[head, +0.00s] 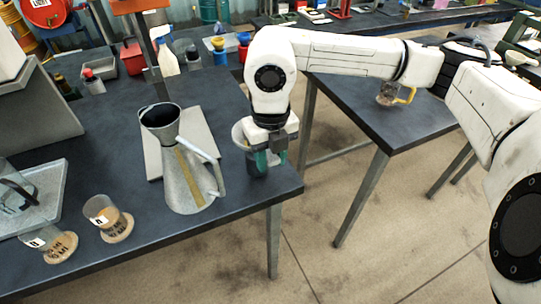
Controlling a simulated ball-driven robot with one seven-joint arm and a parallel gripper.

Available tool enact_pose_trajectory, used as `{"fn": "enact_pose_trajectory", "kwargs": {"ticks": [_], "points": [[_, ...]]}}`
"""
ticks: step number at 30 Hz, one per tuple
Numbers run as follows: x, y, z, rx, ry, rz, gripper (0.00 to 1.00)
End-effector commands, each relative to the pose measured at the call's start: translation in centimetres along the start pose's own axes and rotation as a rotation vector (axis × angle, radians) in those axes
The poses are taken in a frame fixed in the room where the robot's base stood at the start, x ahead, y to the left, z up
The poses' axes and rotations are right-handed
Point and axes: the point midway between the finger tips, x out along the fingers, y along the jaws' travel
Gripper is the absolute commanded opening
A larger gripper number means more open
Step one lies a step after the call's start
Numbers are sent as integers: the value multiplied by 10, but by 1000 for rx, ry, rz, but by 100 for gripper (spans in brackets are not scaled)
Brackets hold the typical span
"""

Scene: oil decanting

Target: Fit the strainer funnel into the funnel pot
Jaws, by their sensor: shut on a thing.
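My gripper (270,158) points down near the right front corner of the dark bench, with teal fingertips. It is shut on a pale, wide-rimmed piece that looks like the strainer funnel (239,133), whose rim shows to the left of the jaws. A dark vessel, probably the funnel pot (252,170), shows low beneath and beside the fingertips. My wrist hides most of both. I cannot tell whether the funnel is seated in the pot or held above it.
A galvanised spouted jug (182,178) stands left of my gripper, by a pale board (152,150). A second table (395,125) holds a jug with a yellow handle (388,94).

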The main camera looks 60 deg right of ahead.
Motion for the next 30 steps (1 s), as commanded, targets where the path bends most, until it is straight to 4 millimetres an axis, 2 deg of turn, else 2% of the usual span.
{"fn": "enact_pose_trajectory", "kwargs": {"ticks": [3,4,12,23,26,30], "points": [[0,0,0,0,0,0,6],[0,0,0,0,0,0,39],[0,0,0,0,0,0,65],[-6,0,1,0,-2,0,66],[-19,0,1,0,-4,-1,66],[-45,-1,2,-1,-5,-3,66]]}}
